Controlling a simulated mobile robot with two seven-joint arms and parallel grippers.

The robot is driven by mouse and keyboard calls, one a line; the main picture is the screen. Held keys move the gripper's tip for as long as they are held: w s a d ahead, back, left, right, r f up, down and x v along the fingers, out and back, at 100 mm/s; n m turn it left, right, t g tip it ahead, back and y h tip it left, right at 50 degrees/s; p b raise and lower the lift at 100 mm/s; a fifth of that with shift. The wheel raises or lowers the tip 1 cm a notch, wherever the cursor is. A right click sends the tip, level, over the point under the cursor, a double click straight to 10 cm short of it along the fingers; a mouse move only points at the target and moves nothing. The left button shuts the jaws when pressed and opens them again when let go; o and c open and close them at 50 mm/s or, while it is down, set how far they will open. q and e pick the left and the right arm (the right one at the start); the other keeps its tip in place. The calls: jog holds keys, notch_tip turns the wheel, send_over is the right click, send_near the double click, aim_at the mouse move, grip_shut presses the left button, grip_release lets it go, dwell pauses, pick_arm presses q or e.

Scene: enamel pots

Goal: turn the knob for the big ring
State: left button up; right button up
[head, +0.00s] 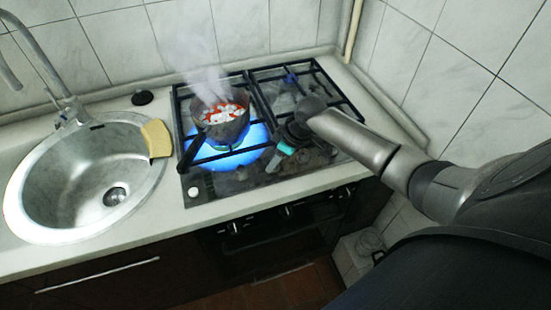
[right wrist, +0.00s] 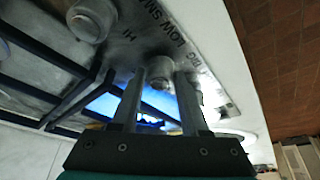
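The hob (head: 262,182) has black grates. A blue flame (head: 236,147) burns on the big ring under the pot (head: 222,132). One pale knob (head: 193,192) shows at the hob's front left; my gripper hides part of the front right. My right gripper (head: 275,161) is low over the hob's front. In the right wrist view its fingers (right wrist: 160,80) stand apart, with a grey knob (right wrist: 160,66) at or between their tips; I cannot tell whether they touch it. Another knob (right wrist: 90,20) is beside it. My left gripper is not in view.
The pot steams and holds red and white food; its dark handle points toward the front left. A sink (head: 95,180) with a tap and a yellow sponge (head: 157,139) are left of the hob. Tiled walls stand behind and at right.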

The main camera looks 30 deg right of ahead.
grip_shut()
